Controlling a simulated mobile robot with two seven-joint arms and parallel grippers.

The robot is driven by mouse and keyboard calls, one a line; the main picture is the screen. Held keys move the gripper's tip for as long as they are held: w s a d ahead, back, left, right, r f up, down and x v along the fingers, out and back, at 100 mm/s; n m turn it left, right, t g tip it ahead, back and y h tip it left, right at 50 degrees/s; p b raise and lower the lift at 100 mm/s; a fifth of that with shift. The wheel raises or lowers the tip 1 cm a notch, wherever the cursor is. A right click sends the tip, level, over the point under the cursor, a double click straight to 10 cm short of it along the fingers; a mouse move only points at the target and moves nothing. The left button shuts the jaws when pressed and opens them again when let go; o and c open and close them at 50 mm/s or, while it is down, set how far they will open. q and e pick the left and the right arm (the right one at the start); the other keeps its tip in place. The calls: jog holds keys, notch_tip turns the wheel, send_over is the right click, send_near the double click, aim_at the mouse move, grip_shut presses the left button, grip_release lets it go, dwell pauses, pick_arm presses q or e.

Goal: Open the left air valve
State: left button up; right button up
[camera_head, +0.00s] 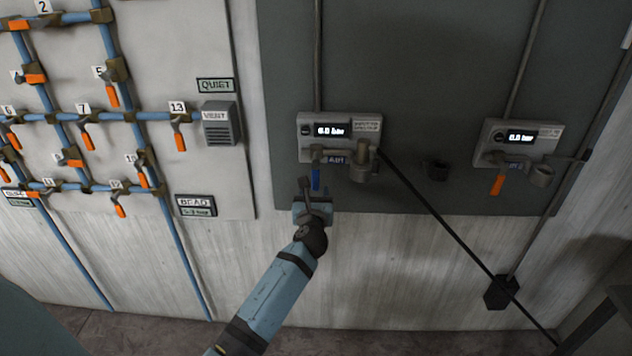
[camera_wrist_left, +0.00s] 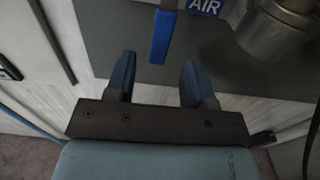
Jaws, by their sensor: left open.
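The left air valve has a blue lever handle (camera_head: 316,179) that hangs straight down below the left gauge box (camera_head: 340,128), whose display seems to read 0.0 bar. In the left wrist view, the blue handle (camera_wrist_left: 162,38) hangs just beyond the fingertips, roughly between them, beside a blue AIR label (camera_wrist_left: 205,5). My left gripper (camera_head: 313,194) is just below the handle, and it also shows in the left wrist view (camera_wrist_left: 157,72). Its fingers are open and empty, with a visible gap to the handle. My right gripper is not in view.
A grey cylindrical fitting (camera_head: 363,165) sits right of the handle. A second gauge box (camera_head: 517,142) with an orange lever (camera_head: 497,185) is at the right. A black hose (camera_head: 435,208) slants down right. Blue pipes (camera_head: 153,116) with orange valves fill the left panel.

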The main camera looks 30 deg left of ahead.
aim_at(315, 182)
pick_arm(q)
jog(key=x, duration=0.5)
jog(key=shift+w+a, duration=0.15)
jog(key=shift+w, duration=0.2)
grip_shut()
